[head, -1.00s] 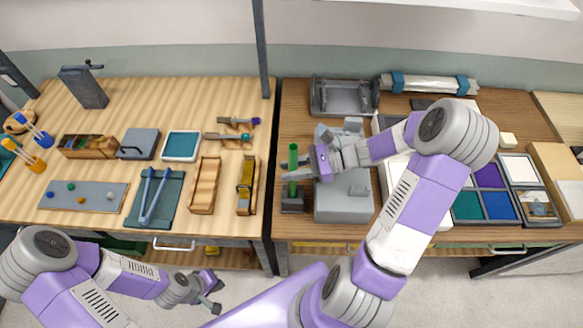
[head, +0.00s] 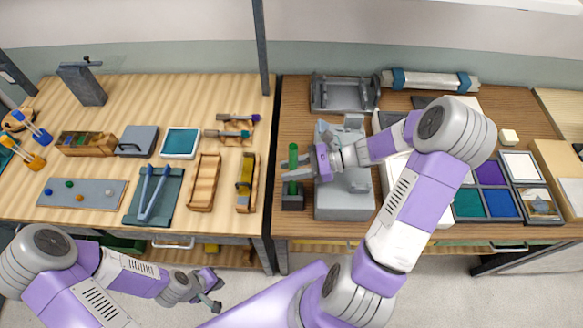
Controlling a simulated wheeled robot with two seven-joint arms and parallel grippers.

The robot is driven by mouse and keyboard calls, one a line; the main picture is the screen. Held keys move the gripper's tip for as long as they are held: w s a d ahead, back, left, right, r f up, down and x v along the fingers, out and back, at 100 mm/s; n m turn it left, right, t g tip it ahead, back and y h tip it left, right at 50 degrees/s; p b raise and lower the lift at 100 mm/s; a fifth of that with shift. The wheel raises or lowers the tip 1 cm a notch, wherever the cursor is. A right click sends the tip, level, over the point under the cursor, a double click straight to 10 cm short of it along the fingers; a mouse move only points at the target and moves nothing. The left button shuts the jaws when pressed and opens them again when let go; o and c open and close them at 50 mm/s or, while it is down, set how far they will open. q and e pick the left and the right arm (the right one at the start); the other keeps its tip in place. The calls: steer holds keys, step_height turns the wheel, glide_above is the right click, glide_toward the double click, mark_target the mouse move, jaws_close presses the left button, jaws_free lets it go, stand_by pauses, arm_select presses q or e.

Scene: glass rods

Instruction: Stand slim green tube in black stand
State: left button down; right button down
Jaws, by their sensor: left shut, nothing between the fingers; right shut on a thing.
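The slim green tube (head: 293,157) is upright near the left edge of the right-hand table. My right gripper (head: 294,174) is shut on it, with green showing above and below the fingers. The black stand (head: 292,200) is a small dark block on the table directly under the tube. The tube's lower end meets the top of the stand in this view; I cannot tell how deep it sits. My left gripper (head: 213,295) is shut and empty, low in front of the left table.
A grey machine-like block (head: 340,205) stands just right of the stand. A grey metal tray (head: 343,95) lies behind. Trays of coloured squares (head: 487,205) fill the right. A wooden box (head: 246,185) sits on the left table across the gap.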

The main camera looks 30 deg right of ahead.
steer(key=shift+f, duration=0.45)
steer(key=c, duration=0.8)
jaws_free()
steer(key=shift+v, duration=3.8)
